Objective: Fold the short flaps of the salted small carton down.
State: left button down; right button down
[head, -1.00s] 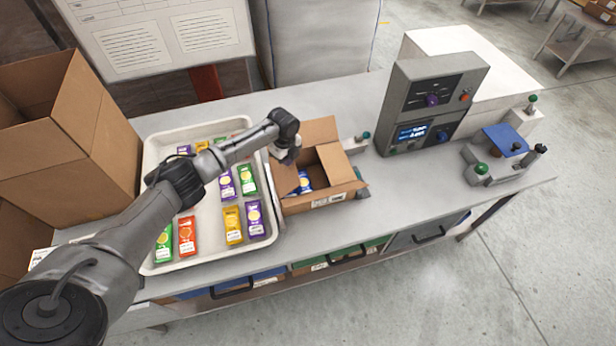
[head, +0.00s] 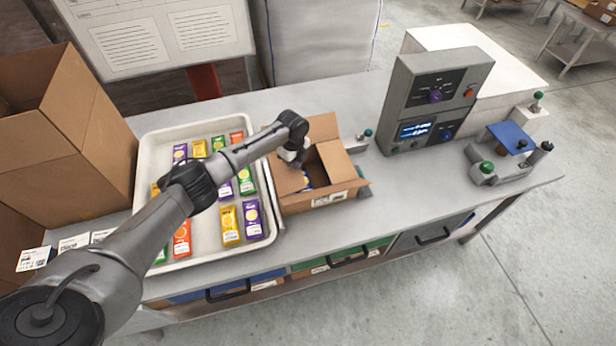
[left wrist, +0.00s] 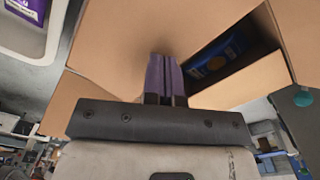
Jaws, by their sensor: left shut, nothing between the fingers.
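The small brown carton (head: 328,198) stands on the bench, right of the tray, with its top partly open. One flap (head: 322,127) stands at the back, one (head: 337,160) leans over the right part of the opening, and one (head: 286,180) lies at the left. A blue packet (head: 307,181) shows inside, and also in the left wrist view (left wrist: 215,58). My left gripper (head: 293,158) is shut and empty at the carton's left side. In the left wrist view its purple fingertips (left wrist: 163,72) are against or just over a brown flap; contact is unclear. My right gripper is out of view.
A white tray (head: 205,256) with several coloured packets lies left of the carton. A larger open carton (head: 60,180) stands further left. A grey control box (head: 428,105) and a small blue-topped device (head: 508,138) stand to the right. Bare bench lies in front of them.

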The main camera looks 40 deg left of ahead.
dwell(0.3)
pick_arm(q)
jog(key=shift+f, duration=0.35)
jog(key=shift+f+b, duration=0.55)
jog(key=shift+f, duration=0.05)
jog(key=shift+r+p, duration=0.6)
notch_tip(320, 180, up, 8)
jog(key=p, duration=0.7)
